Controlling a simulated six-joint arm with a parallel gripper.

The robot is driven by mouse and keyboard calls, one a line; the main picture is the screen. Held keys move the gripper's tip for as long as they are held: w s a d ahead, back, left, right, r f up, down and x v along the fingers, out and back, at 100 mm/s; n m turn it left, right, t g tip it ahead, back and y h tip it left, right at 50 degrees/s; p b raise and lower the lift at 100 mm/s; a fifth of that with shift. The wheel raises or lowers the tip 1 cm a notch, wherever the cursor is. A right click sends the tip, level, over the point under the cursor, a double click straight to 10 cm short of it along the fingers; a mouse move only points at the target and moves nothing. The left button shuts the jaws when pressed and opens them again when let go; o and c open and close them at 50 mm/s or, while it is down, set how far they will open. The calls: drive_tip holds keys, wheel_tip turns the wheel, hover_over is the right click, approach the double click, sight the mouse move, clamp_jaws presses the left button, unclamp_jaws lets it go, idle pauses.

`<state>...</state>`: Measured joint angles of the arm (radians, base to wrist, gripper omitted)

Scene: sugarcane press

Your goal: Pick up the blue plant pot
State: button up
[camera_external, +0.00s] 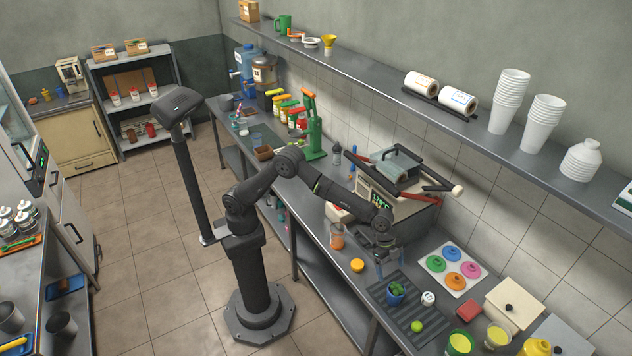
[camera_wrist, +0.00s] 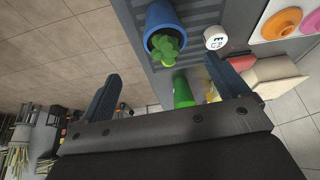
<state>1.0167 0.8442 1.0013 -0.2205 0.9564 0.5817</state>
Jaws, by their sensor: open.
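The blue plant pot (camera_external: 395,296) holds a green plant and stands on a dark ribbed mat (camera_external: 412,311) on the counter. In the wrist view the pot (camera_wrist: 157,20) is at the top centre, with the plant's leaves towards the camera. My gripper (camera_external: 383,262) is above the counter, a little up and left of the pot in the external view. In the wrist view its two fingers (camera_wrist: 165,88) are wide apart with nothing between them, and the pot lies beyond the fingertips.
A white labelled jar (camera_external: 428,298) stands close right of the pot. A lime green ball (camera_external: 416,326) lies on the mat's front part. A yellow-orange lid (camera_external: 357,265) and an orange cup (camera_external: 337,236) are to the left. A board with coloured lids (camera_external: 453,266) is behind right.

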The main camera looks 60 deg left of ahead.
sight(395, 287)
drive_tip(key=x, duration=0.8)
drive_tip(key=shift+f, duration=0.35)
drive_tip(key=shift+w+x, duration=0.2)
drive_tip(key=shift+x, duration=1.15)
drive_tip(key=shift+w+x, duration=0.15)
drive_tip(key=shift+x, duration=1.2)
drive_tip(key=shift+a, duration=0.1)
drive_tip(key=c, duration=1.3)
drive_tip(key=shift+o, duration=0.2)
drive_tip(key=shift+r, duration=0.1)
